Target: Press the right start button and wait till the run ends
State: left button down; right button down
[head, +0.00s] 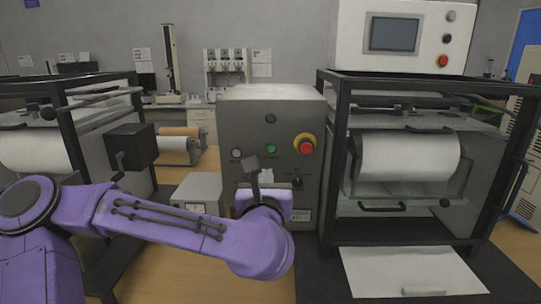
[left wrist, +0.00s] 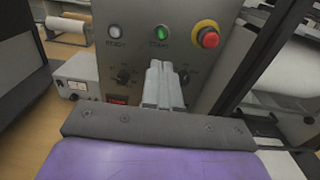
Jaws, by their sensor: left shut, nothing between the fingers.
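A grey control box (head: 230,115) stands in the middle of the head view. Its front carries a white button (head: 236,154), a green button (head: 271,150) and a red mushroom button on a yellow ring (head: 306,146). The left wrist view shows the white (left wrist: 115,31), green (left wrist: 161,33) and red (left wrist: 208,37) buttons above two dark knobs. My left gripper (left wrist: 161,66) is shut and empty; its tips appear just below the green button, and I cannot tell whether they touch the panel. My left gripper (head: 251,163) is also in the head view, before the panel. My right gripper is not in view.
A black-framed roller machine (head: 410,158) stands right of the control box, with a white cabinet (head: 400,35) bearing a screen on top. Another framed machine (head: 60,125) is at the left. A small grey power unit (left wrist: 78,76) sits on the wooden table left of the box.

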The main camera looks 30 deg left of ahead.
aim_at(271, 150)
pick_arm(q)
jog(key=p+x, duration=0.5)
jog(key=x, duration=0.8)
jog(key=shift+w+d+r, duration=0.1)
jog(key=shift+w+a+p, duration=0.3)
jog(key=shift+w, duration=0.15)
jog(key=shift+f, duration=0.2)
